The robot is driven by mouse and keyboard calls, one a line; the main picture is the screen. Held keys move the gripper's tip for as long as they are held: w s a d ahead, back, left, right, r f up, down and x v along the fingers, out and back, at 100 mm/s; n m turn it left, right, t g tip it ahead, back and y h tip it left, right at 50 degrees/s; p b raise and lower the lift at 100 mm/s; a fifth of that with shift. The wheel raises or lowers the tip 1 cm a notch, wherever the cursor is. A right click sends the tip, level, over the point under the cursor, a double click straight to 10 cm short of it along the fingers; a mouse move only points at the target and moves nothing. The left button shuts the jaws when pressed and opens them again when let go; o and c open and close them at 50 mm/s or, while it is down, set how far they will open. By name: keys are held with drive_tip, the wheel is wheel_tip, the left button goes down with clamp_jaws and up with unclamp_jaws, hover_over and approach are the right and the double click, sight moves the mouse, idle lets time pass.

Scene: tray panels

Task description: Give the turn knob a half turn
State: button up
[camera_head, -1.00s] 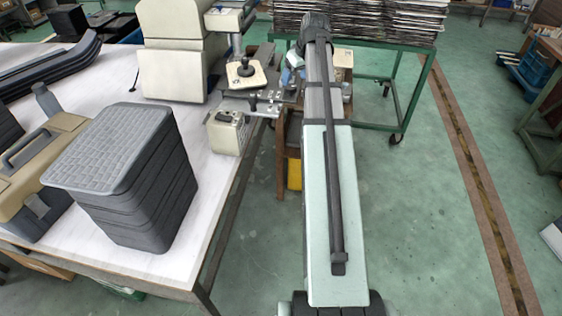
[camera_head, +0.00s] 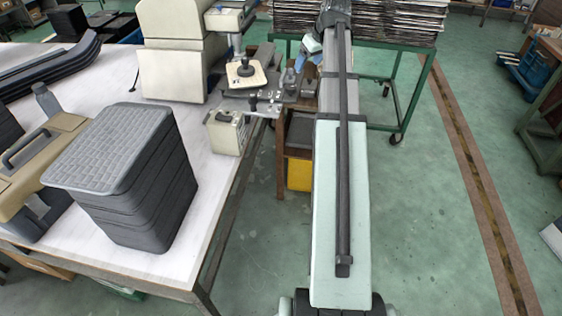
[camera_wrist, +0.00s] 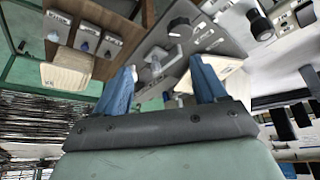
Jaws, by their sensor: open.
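A dark round knob (camera_wrist: 180,26), which looks like the turn knob, stands on a grey panel (camera_wrist: 212,35) in the wrist view. A small clear or grey fitting (camera_wrist: 155,66) shows between my fingers, farther off on the same panel; its kind is hard to tell. My gripper (camera_wrist: 164,75) is open, with two blue fingers apart and nothing held. The knob lies beyond the fingertips, not touched. In the head view my gripper (camera_head: 296,69) is at the right end of the grey tray, partly hidden by my arm.
A joystick box (camera_head: 246,75) and a beige box (camera_head: 228,131) stand at the table's right edge. A brown panel with several switches (camera_wrist: 85,43) is at the left in the wrist view. A green cart (camera_head: 400,95) with stacked sheets stands behind my arm.

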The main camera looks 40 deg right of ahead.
drive_tip(key=w+d+f+t, duration=0.1)
drive_tip(key=d+f, duration=0.2)
drive_tip(key=f, duration=0.7)
drive_tip(key=w+d+f, duration=0.2)
drive_tip(key=f, duration=0.7)
drive_tip(key=s+a+f+g+y, duration=0.1)
drive_tip(key=a+f, duration=0.7)
drive_tip(key=f, duration=0.2)
drive_tip(key=s+a+f+g+y, duration=0.1)
drive_tip(key=a+f+g, duration=0.1)
drive_tip(key=a+f, duration=0.6)
wheel_tip(320, 180, down, 3)
drive_tip(key=shift+s+f, duration=0.2)
drive_tip(key=shift+s, duration=0.2)
